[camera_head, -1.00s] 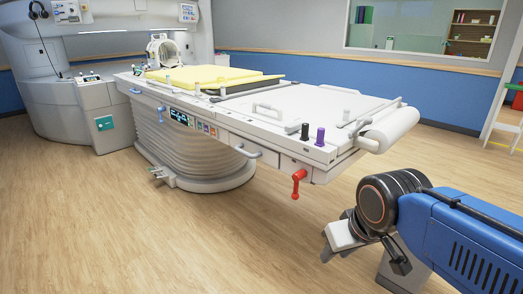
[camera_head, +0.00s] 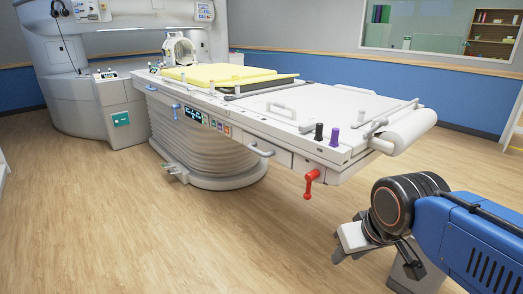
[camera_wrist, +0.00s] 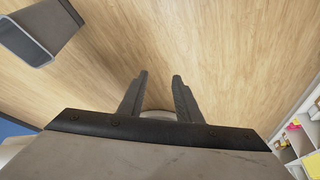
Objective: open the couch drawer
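The couch (camera_head: 205,105) is a long white table on a ribbed pedestal, across the middle of the head view. A grey bar handle (camera_head: 260,151) sits on its near side, on what looks like the drawer front; I see no gap showing it open. A red handle (camera_head: 311,184) hangs below the couch's near right end. My gripper shows in the wrist view (camera_wrist: 158,90) with its two dark fingers apart and nothing between them. In the head view my arm's end is low at the right, apart from the couch and over the floor; the fingers are hard to make out there.
A black post (camera_head: 319,132) and a purple post (camera_head: 334,137) stand on the couch's near end. A white roll (camera_head: 410,132) is at its right end. The wooden floor (camera_head: 200,240) in front is clear. Shelves with coloured items (camera_wrist: 303,138) show in the wrist view.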

